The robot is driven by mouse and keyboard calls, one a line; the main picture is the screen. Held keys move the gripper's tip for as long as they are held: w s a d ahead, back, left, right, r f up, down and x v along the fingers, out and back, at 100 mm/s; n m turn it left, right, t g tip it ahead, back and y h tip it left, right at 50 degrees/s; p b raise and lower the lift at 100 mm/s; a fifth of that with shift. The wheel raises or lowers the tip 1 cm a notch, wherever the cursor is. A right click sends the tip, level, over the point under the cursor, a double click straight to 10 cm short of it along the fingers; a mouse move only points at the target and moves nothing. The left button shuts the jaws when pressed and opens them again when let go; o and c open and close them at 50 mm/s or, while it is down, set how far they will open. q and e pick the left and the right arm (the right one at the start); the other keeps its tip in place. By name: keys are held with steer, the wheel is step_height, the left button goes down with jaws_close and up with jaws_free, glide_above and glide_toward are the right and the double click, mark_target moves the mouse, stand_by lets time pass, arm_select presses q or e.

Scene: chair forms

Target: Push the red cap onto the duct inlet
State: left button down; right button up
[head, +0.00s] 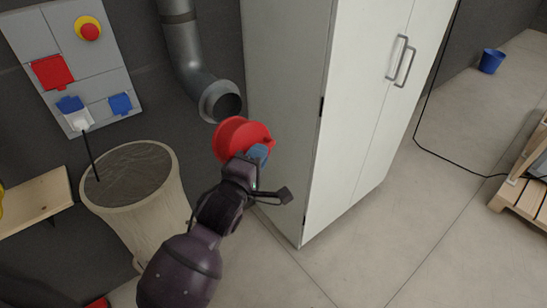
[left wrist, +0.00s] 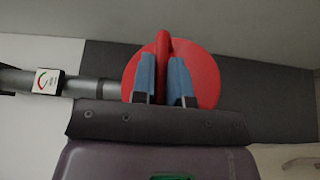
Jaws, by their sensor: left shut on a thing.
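The red cap (head: 236,137) is a round disc with a raised rib across its face. My left gripper (head: 257,154) is shut on that rib; in the left wrist view its two blue fingers (left wrist: 167,78) stand on either side of the rib of the cap (left wrist: 205,72). The duct inlet (head: 222,103) is the open, flanged end of a grey pipe on the wall. The cap is just below and right of the inlet in the head view, apart from it, and the inlet's dark opening shows. My right gripper is in neither view.
A grey cabinet (head: 350,110) stands close to the right of the cap. A beige bin (head: 130,190) stands at the left, under a wall panel (head: 72,57) with sockets and a red button. A wooden shelf (head: 38,201) is at far left.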

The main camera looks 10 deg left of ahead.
mark_target(250, 135)
arm_select(q)
steer(key=shift+w+d+r+m+t+h+b, duration=0.2)
steer(key=shift+w+m+h, duration=0.3)
steer(key=shift+m, duration=0.45)
steer(key=shift+w+d+f+m+t+h+b, duration=0.15)
steer(key=shift+w+m+h+b, duration=0.25)
steer(key=shift+m, duration=0.5)
steer(key=shift+w+d+r+m+t+h+b, duration=0.1)
steer(key=shift+w+m+h, duration=0.4)
steer(key=shift+m, duration=0.45)
steer(key=shift+w+a, duration=0.5)
steer(key=shift+a, duration=0.3)
steer(key=shift+w+a+b, duration=0.4)
steer(key=shift+w+a, duration=0.25)
steer(key=shift+a, duration=0.15)
steer(key=shift+w+a, duration=0.65)
steer(key=shift+a, duration=0.15)
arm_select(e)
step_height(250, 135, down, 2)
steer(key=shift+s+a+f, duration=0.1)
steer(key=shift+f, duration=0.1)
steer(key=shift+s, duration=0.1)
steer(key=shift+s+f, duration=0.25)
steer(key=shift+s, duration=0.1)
